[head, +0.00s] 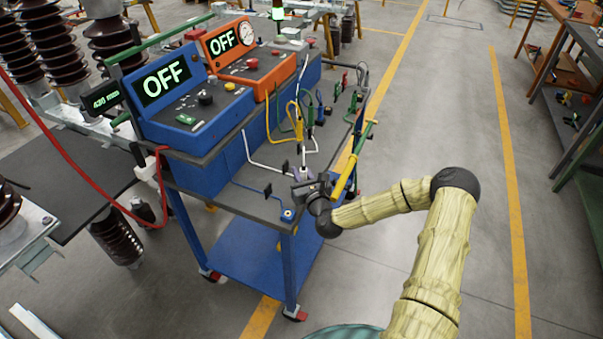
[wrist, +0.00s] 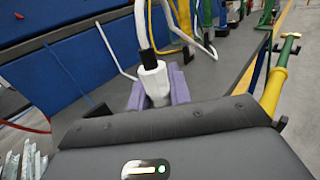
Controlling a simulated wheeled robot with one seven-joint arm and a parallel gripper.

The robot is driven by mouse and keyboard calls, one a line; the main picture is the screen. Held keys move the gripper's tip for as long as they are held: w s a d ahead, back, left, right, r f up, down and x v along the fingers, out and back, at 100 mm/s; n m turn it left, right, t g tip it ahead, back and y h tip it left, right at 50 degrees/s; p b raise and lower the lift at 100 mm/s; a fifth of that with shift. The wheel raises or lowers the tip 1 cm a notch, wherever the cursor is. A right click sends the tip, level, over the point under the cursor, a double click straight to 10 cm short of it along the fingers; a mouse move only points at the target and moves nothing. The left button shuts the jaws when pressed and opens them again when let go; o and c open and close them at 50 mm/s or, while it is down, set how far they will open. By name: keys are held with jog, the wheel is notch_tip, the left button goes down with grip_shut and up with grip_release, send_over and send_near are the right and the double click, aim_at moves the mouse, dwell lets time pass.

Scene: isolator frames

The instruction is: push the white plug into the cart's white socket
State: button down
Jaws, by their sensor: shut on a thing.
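The white plug (wrist: 154,82) is held between the purple fingers of my gripper (wrist: 157,95) in the wrist view. A black sleeve and a white cable (wrist: 141,22) rise from its top. In the head view my gripper (head: 308,187) is over the front right part of the cart's dark top (head: 258,205), and the plug (head: 304,171) shows as a small pale spot at it. The cart's white socket cannot be made out in either view. My gripper may cover it. Whether the plug touches the cart top cannot be told.
A blue plug or socket (head: 287,215) is at the cart's near corner. Yellow and green cables (head: 298,118) stand farther back. A yellow handle bar (head: 346,172) runs along the cart's right side, close to my wrist. Blue (head: 190,98) and orange (head: 247,55) consoles read OFF.

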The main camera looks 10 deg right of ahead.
jog(key=shift+f+b, duration=0.65)
jog(key=shift+f, duration=0.2)
jog(key=c, duration=1.2)
grip_release()
jog(key=s+d, duration=0.2)
jog(key=s, duration=1.5)
jog(key=shift+d+p, duration=0.35)
jog(key=shift+p, duration=0.05)
jog(key=shift+s, duration=0.1)
